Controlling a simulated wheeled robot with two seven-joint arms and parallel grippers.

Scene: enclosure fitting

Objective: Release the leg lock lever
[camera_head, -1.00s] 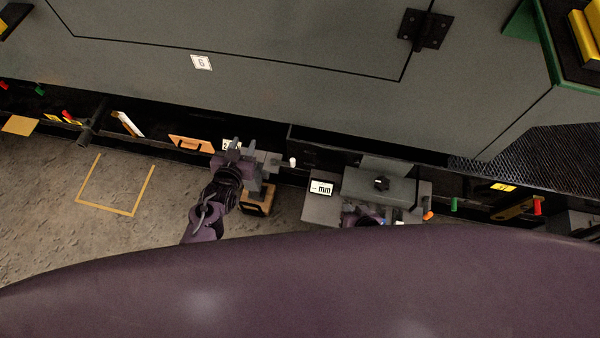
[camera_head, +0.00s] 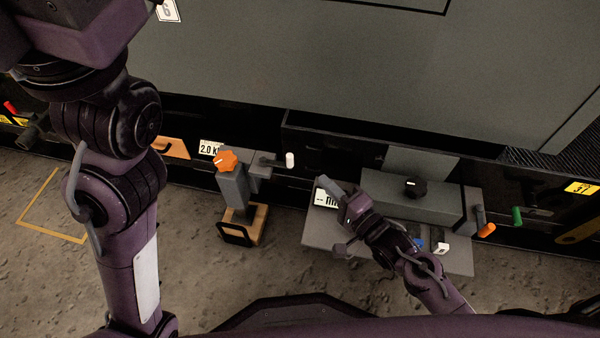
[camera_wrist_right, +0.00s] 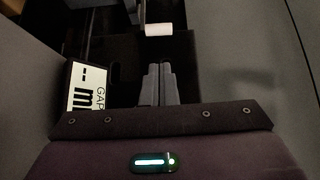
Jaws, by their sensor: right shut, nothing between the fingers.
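No label marks the leg lock lever, so I cannot tell which handle it is. Candidates are a short crank with a white knob (camera_head: 290,160) beside the grey post, and an orange-tipped lever (camera_head: 485,229) at the right end of the grey block. A green handle (camera_head: 516,216) is farther right. My right gripper (camera_head: 326,185) is shut and empty, over the display marked "mm" (camera_head: 322,199). In the right wrist view its fingers (camera_wrist_right: 160,84) are together, with the white knob (camera_wrist_right: 158,30) ahead and apart. My left arm rises at the left; its gripper is out of frame.
A grey post with an orange knob (camera_head: 226,160) stands on a wooden block (camera_head: 252,226), left of my right gripper. A grey block with a black knob (camera_head: 415,188) lies to its right. The large grey enclosure (camera_head: 340,70) overhangs behind. Floor at lower left is clear.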

